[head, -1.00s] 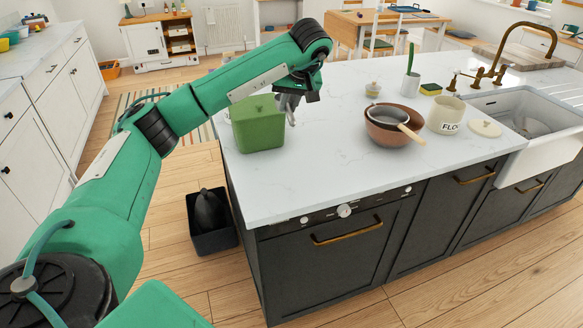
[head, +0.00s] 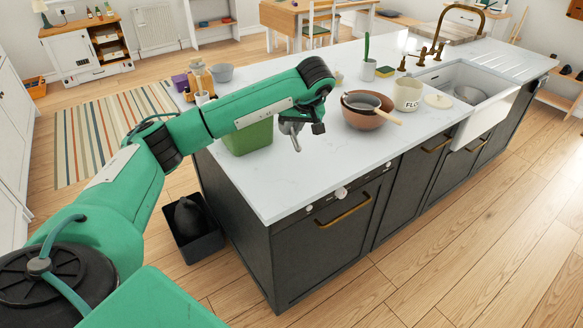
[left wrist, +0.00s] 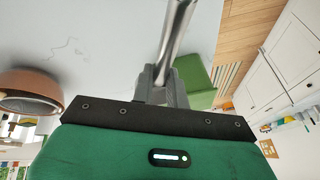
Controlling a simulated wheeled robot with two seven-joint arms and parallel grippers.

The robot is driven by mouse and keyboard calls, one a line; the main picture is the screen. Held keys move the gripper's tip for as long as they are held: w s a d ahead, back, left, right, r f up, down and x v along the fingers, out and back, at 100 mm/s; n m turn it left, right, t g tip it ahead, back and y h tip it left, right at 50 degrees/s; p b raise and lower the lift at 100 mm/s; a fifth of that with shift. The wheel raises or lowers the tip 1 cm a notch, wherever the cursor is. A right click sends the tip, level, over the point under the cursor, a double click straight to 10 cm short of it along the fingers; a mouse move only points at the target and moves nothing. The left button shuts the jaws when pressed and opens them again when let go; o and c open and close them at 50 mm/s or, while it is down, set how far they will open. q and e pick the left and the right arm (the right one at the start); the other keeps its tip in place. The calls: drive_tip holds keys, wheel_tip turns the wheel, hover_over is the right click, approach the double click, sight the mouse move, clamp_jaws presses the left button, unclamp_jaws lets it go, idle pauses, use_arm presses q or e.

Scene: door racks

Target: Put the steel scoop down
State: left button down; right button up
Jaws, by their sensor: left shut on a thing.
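My left gripper (head: 291,130) is over the white worktop, just right of a green box. In the left wrist view the same gripper (left wrist: 160,85) is shut on the steel scoop (left wrist: 174,32), a shiny steel rod shape running up out of the frame. The scoop's far end is out of that view. In the head view the scoop is hard to tell from the grey fingers, and I cannot tell whether it touches the worktop. My right gripper is not in view.
The green box (head: 248,139) stands left of the gripper, partly behind my arm. A copper bowl (head: 362,119) with a smaller pan in it stands to the right, before a flour jar (head: 407,94). The worktop (head: 300,185) is clear towards its front edge.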

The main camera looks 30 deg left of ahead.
use_arm(q)
wheel_tip(320, 180, down, 11)
drive_tip(key=p, duration=0.2)
drive_tip(key=shift+p, duration=0.35)
wheel_tip(320, 180, down, 4)
drive_tip(key=shift+s+r+p, duration=0.1)
drive_tip(key=shift+p, duration=0.55)
drive_tip(key=shift+a+f, duration=0.1)
drive_tip(key=shift+f, duration=0.15)
drive_tip(key=shift+f, duration=0.1)
drive_tip(key=c, duration=1.8)
unclamp_jaws()
drive_tip(key=shift+f, duration=0.1)
drive_tip(key=o, duration=0.4)
